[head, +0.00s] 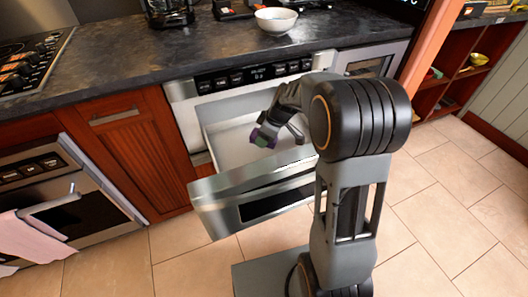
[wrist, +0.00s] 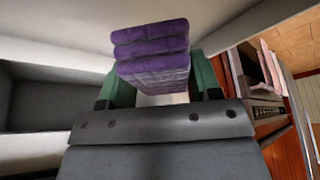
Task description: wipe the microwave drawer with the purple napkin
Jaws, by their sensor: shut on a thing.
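The microwave drawer (head: 225,127) is pulled open below the counter, with its white inside showing. Its steel front with a dark window (head: 225,205) faces the floor area. My gripper (head: 277,133) is over the open drawer, within its outline in the head view. It is shut on the folded purple napkin (head: 262,138). In the wrist view the purple napkin (wrist: 152,52) sits between the two green fingers of my gripper (wrist: 155,90). Pale drawer surfaces are around it. I cannot tell whether the napkin touches the drawer.
A dark counter (head: 210,55) runs above, with a white bowl (head: 276,20) on it. An oven (head: 75,200) with a pink towel (head: 28,236) hanging is at left. A red wooden cabinet (head: 130,150) stands between. Tiled floor (head: 430,220) is clear at right.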

